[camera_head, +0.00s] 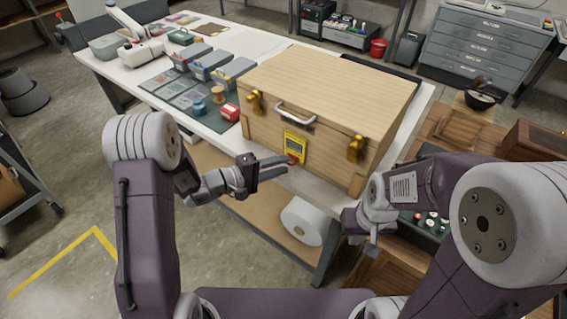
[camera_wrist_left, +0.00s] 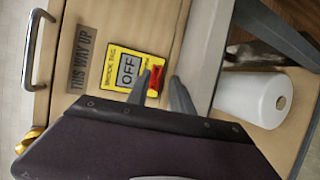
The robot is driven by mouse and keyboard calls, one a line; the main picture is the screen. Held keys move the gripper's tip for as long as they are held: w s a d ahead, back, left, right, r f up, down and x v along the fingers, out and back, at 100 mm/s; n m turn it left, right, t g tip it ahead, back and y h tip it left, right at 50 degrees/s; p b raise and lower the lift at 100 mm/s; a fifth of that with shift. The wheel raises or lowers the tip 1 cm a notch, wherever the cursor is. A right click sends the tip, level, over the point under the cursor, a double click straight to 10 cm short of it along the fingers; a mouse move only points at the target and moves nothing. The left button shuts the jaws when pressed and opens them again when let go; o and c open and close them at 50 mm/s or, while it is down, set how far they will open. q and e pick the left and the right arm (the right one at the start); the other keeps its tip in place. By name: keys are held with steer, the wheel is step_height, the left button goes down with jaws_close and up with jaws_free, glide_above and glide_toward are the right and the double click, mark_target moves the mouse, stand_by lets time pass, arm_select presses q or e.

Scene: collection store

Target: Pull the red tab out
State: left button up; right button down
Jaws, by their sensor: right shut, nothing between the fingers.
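In the head view the red tab (camera_head: 293,159) shows at the tip of my left gripper (camera_head: 275,163). In the left wrist view my left gripper (camera_wrist_left: 160,90) is open, with one finger on each side of the tab; I cannot tell whether they touch it. The wooden crate (camera_head: 330,85) is closed, with brass latches and a metal handle. My right gripper (camera_head: 360,232) is shut and empty, below right of the crate.
The crate stands on a white table (camera_head: 215,130) near its front edge. A white roll (camera_head: 305,222) lies on the shelf below. A wooden crate (camera_head: 455,135) is at right.

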arm_select(q)
steer(key=shift+x, duration=0.75)
jaws_close()
steer(key=shift+s, duration=0.1)
steer(key=shift+f, duration=0.1)
stand_by(0.6)
